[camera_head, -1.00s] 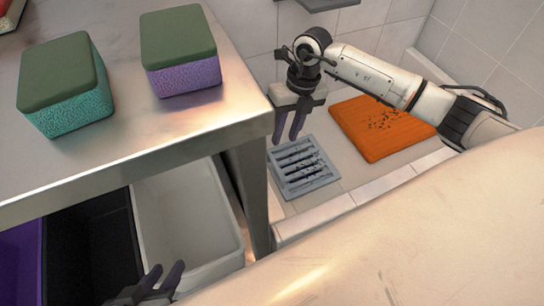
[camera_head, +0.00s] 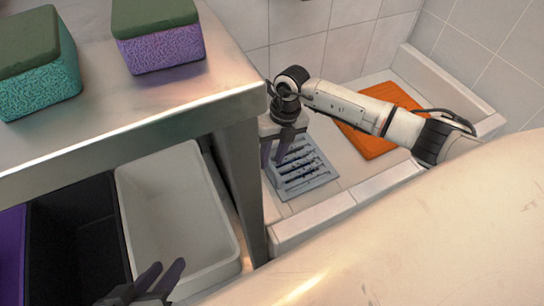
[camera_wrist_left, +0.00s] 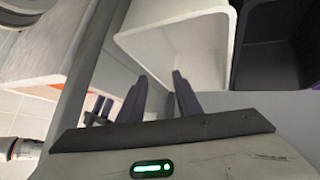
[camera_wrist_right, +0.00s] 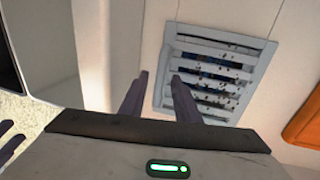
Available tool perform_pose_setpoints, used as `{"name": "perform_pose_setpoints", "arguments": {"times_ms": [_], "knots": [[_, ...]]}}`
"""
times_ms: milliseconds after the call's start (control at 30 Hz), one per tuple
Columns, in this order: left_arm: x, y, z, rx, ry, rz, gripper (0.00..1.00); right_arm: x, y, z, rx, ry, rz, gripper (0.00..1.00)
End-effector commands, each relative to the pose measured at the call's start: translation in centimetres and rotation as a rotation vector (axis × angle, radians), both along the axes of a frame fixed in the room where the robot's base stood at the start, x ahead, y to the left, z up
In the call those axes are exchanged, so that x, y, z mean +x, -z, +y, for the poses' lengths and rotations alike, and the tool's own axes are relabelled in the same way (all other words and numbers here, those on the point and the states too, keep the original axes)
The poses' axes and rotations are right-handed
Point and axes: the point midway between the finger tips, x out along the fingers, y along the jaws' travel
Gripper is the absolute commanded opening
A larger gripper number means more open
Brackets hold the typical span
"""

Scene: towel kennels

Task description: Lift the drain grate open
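The drain grate (camera_head: 304,170) is a grey slatted square lying flat in the tiled basin floor, with dark specks on its slats. It also shows in the right wrist view (camera_wrist_right: 212,75). My right gripper (camera_head: 276,163) is above the grate's left side, its fingers pointing down. In the right wrist view the right fingers (camera_wrist_right: 158,98) are apart with nothing between them, and one overlaps the grate's near left corner; contact cannot be told. My left gripper (camera_head: 160,278) is low at the front by the white bin. In the left wrist view its fingers (camera_wrist_left: 158,97) are apart and empty.
A steel table (camera_head: 130,120) with a teal sponge block (camera_head: 42,85) and a purple one (camera_head: 162,48) stands left of the basin. Its leg (camera_head: 240,190) is close to my right gripper. A white bin (camera_head: 215,265) and a black bin (camera_head: 75,245) sit below. An orange mat (camera_head: 372,145) lies right of the grate.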

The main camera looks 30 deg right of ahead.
Motion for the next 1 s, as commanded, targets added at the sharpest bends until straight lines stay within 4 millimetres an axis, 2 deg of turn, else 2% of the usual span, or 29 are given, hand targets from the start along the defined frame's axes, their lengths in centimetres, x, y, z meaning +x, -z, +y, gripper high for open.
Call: {"name": "perform_pose_setpoints", "arguments": {"times_ms": [67, 100, 267, 667, 1000], "knots": [[0.0, 0.0, 0.0, 0.0, 0.0, 0.0, 0.31, 0.0, 0.0, 0.0, 0.0, 0.0, 0.0, 0.29], [0.0, 0.0, 0.0, 0.0, 0.0, 0.0, 0.31, 0.0, 0.0, 0.0, 0.0, 0.0, 0.0, 0.26], [0.0, 0.0, 0.0, 0.001, -0.001, 0.0, 0.31, 0.0, 0.0, 0.0, 0.0, 0.0, 0.001, 0.0], [0.0, -0.1, 0.1, 0.004, 0.0, 0.0, 0.31, 0.0, -0.5, -0.2, 0.019, 0.002, 0.0, 0.0], [-0.4, 0.3, 0.6, 0.041, 0.002, 0.026, 0.31, -0.1, -3.5, -2.3, 0.199, 0.007, -0.011, 0.0]]}}
